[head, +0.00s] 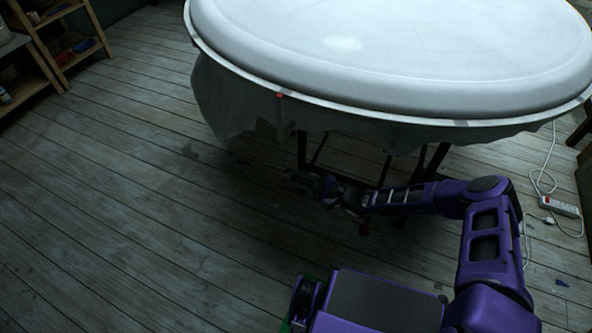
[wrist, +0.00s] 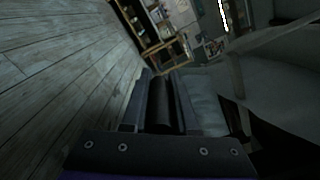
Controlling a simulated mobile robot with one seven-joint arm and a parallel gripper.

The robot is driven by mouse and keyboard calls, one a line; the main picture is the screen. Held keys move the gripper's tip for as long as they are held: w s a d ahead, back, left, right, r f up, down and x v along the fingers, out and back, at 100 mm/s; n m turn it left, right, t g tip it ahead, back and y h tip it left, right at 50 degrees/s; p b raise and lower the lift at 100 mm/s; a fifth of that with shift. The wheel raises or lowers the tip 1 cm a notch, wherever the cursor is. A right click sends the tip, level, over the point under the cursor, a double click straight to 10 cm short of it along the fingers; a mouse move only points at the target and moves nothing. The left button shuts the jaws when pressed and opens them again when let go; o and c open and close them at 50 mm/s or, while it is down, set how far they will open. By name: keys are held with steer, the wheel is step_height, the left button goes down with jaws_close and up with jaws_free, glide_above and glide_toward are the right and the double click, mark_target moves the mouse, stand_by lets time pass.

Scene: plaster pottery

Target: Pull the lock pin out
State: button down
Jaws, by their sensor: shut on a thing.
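My gripper (head: 303,181) is low under the front edge of the round white table (head: 400,45), close to its dark legs, in the head view. In the wrist view my gripper (wrist: 164,80) is shut on a dark, rod-like piece (wrist: 164,108) between its fingers. This fits the lock pin, but it is too dark to see its ends or whether it still sits in a hole. In the head view the pin cannot be made out beside the dark gripper.
A grey cloth (head: 235,100) hangs below the table rim. A wooden shelf (head: 70,35) stands at the far left. A white power strip (head: 559,206) with cables lies on the floor at right. The plank floor at left is clear.

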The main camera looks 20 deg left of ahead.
steer(key=shift+d+f, duration=0.1)
steer(key=shift+f, duration=0.3)
steer(key=c, duration=0.7)
jaws_free()
steer(key=shift+d+r, duration=0.1)
steer(key=s+d, duration=0.1)
steer(key=d, duration=1.6)
steer(key=shift+s+p, duration=0.15)
steer(key=shift+p, duration=0.2)
